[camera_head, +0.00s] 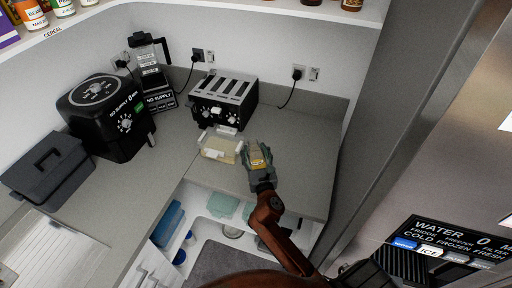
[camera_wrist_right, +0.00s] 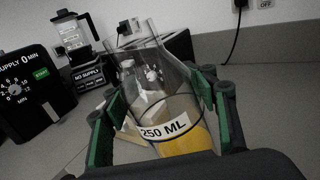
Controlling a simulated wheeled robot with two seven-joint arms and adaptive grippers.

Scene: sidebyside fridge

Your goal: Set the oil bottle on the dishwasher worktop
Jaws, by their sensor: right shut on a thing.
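The oil bottle (camera_wrist_right: 180,137) is a clear vessel with yellow liquid and a white "250 ML" label. In the right wrist view it stands tilted between the green-padded fingers of my right gripper (camera_wrist_right: 160,115), which is shut on it. In the head view my right gripper (camera_head: 259,172) holds the bottle (camera_head: 258,157) over the grey worktop (camera_head: 305,160), in front of the toaster. I cannot tell whether its base touches the worktop. The dishwasher itself is not identifiable. My left gripper is not in view.
A pale lidded box (camera_head: 221,148) stands just left of the bottle. Behind are a toaster (camera_head: 223,100) and a blender (camera_head: 150,70); a black air fryer (camera_head: 108,118) and dark bin (camera_head: 48,168) stand left. Worktop to the right is clear up to the fridge side (camera_head: 385,120).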

